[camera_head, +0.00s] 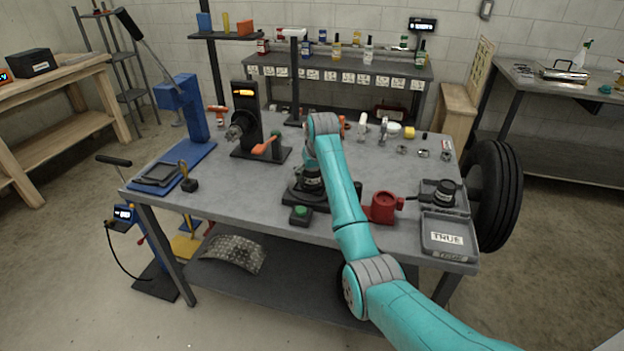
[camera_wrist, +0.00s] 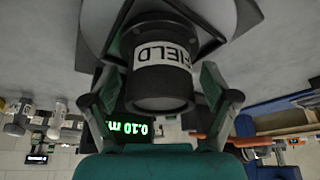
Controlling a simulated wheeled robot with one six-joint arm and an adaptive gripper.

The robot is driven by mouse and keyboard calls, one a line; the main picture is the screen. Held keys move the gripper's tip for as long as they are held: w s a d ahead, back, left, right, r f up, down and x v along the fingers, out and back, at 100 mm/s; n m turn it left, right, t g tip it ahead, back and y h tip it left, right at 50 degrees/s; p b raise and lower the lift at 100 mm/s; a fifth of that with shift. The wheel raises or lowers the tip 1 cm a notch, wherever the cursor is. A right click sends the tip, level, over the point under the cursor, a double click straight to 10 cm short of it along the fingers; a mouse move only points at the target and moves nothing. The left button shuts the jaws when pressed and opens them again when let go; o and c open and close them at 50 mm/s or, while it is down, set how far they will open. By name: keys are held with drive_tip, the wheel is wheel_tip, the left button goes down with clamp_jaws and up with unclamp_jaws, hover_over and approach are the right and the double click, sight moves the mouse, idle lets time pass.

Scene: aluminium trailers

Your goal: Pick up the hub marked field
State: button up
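The hub marked FIELD (camera_wrist: 160,75) is a dark cylinder with a white label, filling the middle of the wrist view, where the label appears upside down. In the head view a dark hub (camera_head: 311,178) stands on a black fixture (camera_head: 316,199) at the table's middle; its label is too small to read there. My gripper (camera_wrist: 160,85) is open, with one finger on each side of the FIELD hub. A small gap seems to show beside the hub; contact is not clear.
A second dark hub (camera_head: 444,191) sits in an open grey case (camera_head: 449,236) marked TRUE. A red device (camera_head: 383,207) stands right of the fixture, and a green-button box (camera_head: 301,214) in front. A black machine with an orange handle (camera_head: 268,144) stands to the left.

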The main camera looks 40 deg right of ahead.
clamp_jaws()
drive_tip(key=shift+r, duration=0.1)
